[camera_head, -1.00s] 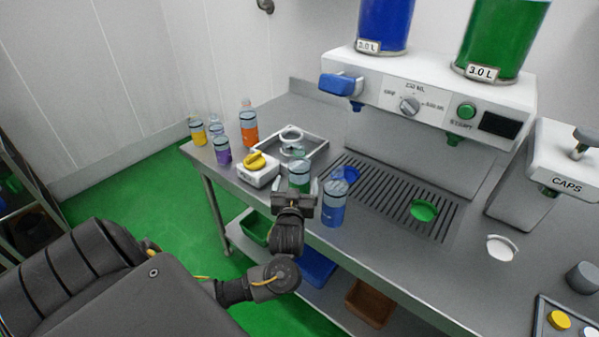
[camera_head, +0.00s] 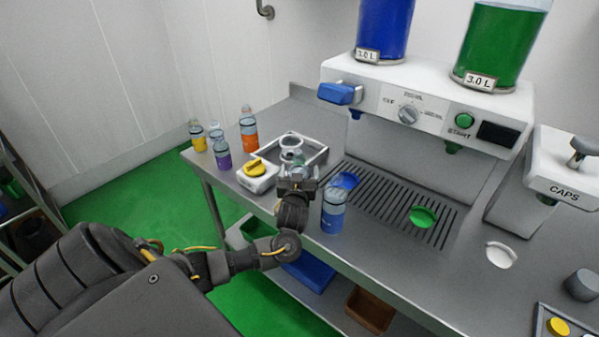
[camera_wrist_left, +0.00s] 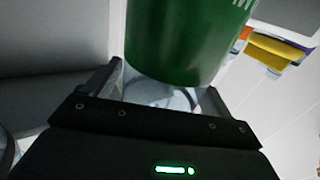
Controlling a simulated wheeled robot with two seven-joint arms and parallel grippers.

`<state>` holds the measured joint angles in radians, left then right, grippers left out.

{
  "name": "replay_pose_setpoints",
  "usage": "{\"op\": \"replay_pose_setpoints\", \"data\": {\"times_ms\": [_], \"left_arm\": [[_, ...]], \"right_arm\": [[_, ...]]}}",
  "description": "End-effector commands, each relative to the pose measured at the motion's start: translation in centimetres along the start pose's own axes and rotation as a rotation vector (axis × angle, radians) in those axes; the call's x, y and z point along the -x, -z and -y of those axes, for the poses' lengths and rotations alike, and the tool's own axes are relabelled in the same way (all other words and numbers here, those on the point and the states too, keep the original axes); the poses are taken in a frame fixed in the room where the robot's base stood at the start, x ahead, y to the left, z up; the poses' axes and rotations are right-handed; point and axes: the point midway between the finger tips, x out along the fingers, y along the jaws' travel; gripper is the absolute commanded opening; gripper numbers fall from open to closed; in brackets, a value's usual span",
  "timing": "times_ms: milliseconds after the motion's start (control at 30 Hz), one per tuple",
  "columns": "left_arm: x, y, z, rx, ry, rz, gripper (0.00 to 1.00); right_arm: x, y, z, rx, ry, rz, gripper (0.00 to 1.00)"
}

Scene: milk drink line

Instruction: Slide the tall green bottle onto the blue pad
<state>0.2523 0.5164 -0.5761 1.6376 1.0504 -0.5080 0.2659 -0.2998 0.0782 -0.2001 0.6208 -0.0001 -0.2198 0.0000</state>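The tall green bottle stands between the fingers of my left gripper (camera_head: 299,178) near the table's front. In the head view only its clear upper part (camera_head: 300,162) shows above the gripper. In the left wrist view its green body (camera_wrist_left: 190,40) fills the top centre, with the clear part lower down between my fingers. My left gripper's fingers (camera_wrist_left: 165,88) are spread wide, one on each side of the bottle; firm contact is not visible. The blue pad (camera_head: 345,181) lies on the slotted grate to the right of the bottle, partly hidden by a blue bottle. My right gripper is not in view.
The blue bottle (camera_head: 333,207) stands close to the right of my gripper. A white box with a yellow knob (camera_head: 256,170) and a square tray (camera_head: 318,157) are left and behind. A green pad (camera_head: 424,217) lies farther right on the grate (camera_head: 385,200). Orange, purple and yellow bottles stand far left.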

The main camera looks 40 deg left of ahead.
Motion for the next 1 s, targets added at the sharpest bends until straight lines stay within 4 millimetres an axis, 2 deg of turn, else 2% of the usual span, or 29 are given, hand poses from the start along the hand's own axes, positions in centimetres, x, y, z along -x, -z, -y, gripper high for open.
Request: {"op": "replay_pose_setpoints", "data": {"times_ms": [33,300,333,467,733,1000], "left_arm": [[0.0,0.0,0.0,0.0,0.0,0.0,0.77],[0.0,0.0,0.0,0.0,0.0,0.0,0.42],[0.0,0.0,0.0,0.0,0.0,0.0,0.4],[-0.2,-0.1,-0.3,0.001,0.0,-0.001,0.4],[-2.2,-0.1,-2.7,0.003,0.001,-0.001,0.4],[-1.6,0.1,-2.0,-0.001,0.0,0.001,0.4]], "right_arm": [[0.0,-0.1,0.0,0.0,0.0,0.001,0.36],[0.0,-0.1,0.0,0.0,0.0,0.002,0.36],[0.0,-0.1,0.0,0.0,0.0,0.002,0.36],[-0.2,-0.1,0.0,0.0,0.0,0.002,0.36],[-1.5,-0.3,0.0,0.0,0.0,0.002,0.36],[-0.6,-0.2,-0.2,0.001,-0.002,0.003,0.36]]}}
